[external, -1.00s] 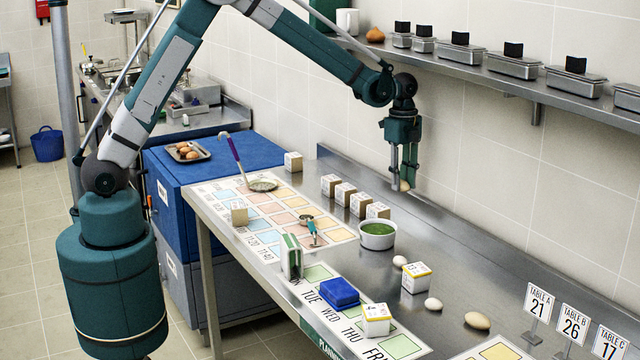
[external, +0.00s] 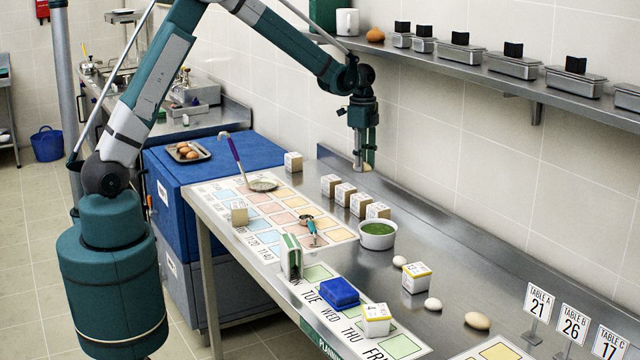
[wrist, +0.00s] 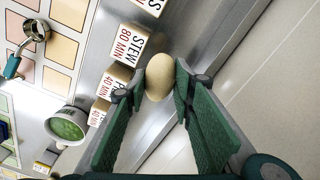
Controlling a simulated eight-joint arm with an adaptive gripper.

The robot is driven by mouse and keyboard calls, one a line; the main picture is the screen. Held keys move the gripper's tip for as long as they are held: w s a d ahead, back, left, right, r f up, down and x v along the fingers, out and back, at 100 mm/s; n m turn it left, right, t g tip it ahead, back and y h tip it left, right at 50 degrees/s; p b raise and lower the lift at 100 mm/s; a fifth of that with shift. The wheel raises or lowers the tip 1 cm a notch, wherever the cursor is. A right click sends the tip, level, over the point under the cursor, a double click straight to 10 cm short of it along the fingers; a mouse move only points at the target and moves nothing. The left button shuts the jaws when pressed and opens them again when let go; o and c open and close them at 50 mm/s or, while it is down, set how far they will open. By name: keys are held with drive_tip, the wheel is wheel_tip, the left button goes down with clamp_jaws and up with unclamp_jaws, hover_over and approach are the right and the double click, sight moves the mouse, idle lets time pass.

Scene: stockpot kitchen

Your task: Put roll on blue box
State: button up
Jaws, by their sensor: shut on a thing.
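My gripper (external: 363,163) is shut on a pale tan, egg-shaped roll (wrist: 159,77), which sits between the fingertips in the wrist view. In the external view the fingers mostly hide it. It is held in the air near the wall, above the far side of the steel table. A small blue box (external: 339,292) lies on the weekday chart at the front, well away from my gripper. A large blue chest (external: 220,163) stands past the table's left end, with a tray on top.
Several labelled blocks (external: 344,193) stand in a row below and in front of my gripper. The tray (external: 188,151) holds several brown, egg-like things. A ladle (external: 262,185) lies on the chart. A wall shelf (external: 480,72) runs above.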

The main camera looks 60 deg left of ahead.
drive_tip(key=s+a+n, duration=0.2)
drive_tip(key=a, duration=0.8)
drive_tip(key=s+a+n, duration=0.2)
drive_tip(key=a, duration=0.8)
drive_tip(key=n+b, duration=0.2)
drive_tip(key=n, duration=0.8)
hover_over(195, 171)
drive_tip(key=f, duration=0.3)
drive_tip(key=shift+d+f, duration=0.2)
drive_tip(key=shift+d, duration=0.05)
drive_tip(key=shift+f, duration=0.15)
drive_tip(key=shift+f, duration=3)
drive_tip(key=shift+f+b, duration=0.3)
drive_tip(key=shift+f, duration=1.6)
